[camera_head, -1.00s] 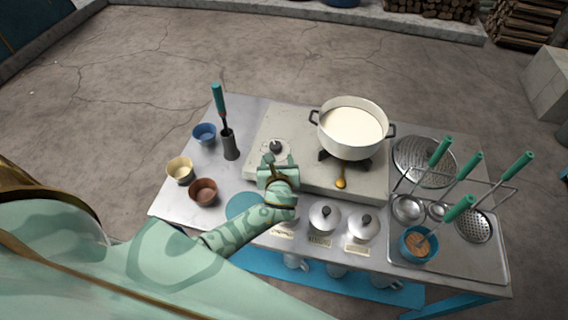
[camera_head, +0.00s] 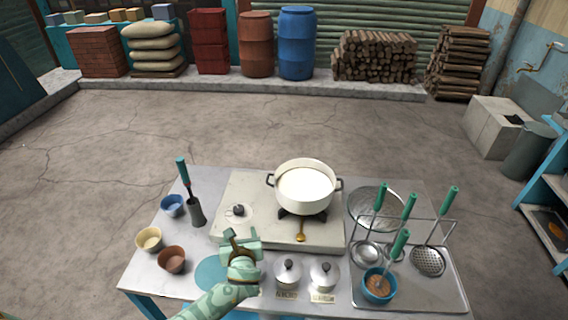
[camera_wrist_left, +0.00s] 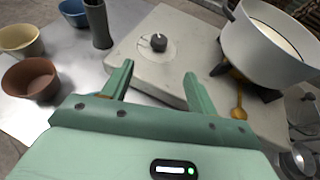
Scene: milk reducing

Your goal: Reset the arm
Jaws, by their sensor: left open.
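My left gripper (camera_head: 241,236) is over the front edge of the stove, left of the pot. In the left wrist view its two fingers (camera_wrist_left: 158,80) are spread apart with nothing between them. The stove (camera_head: 240,192) is a pale flat block with a dark control knob (camera_head: 238,210), which also shows beyond the fingers in the left wrist view (camera_wrist_left: 159,42). A white pot (camera_head: 304,198) of white liquid stands on the burner. My right gripper is not in view.
Blue (camera_head: 172,205), cream (camera_head: 149,239) and brown (camera_head: 172,260) bowls stand at the table's left. Two lidded containers (camera_head: 288,272) are right of my left gripper. A rack with green-handled ladles and a skimmer (camera_head: 429,260) is at the right.

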